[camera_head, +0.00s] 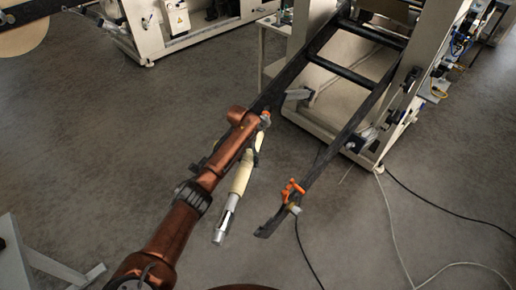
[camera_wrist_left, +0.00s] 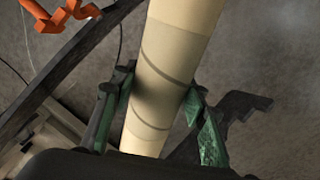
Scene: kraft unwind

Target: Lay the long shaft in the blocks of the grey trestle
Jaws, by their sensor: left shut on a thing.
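The long shaft (camera_head: 220,232) has a silver end towards me and a cream sleeve along its middle. It slants down through the centre of the head view, off the floor. My left gripper (camera_head: 254,157) is shut around the cream part. In the left wrist view the cream shaft (camera_wrist_left: 172,55) runs between the two green-padded fingers of my left gripper (camera_wrist_left: 160,95). The shaft's far end is partly hidden by my arm. A pale grey stand (camera_head: 18,262) at the lower left edge may be the grey trestle. Its blocks are not visible. My right gripper is out of view.
Two dark machine arms (camera_head: 335,150) reach forward beside the shaft, the right one with an orange clamp (camera_head: 292,190). A cream machine frame (camera_head: 420,60) stands behind. Cables (camera_head: 455,215) lie on the floor at right. The floor at left centre is clear.

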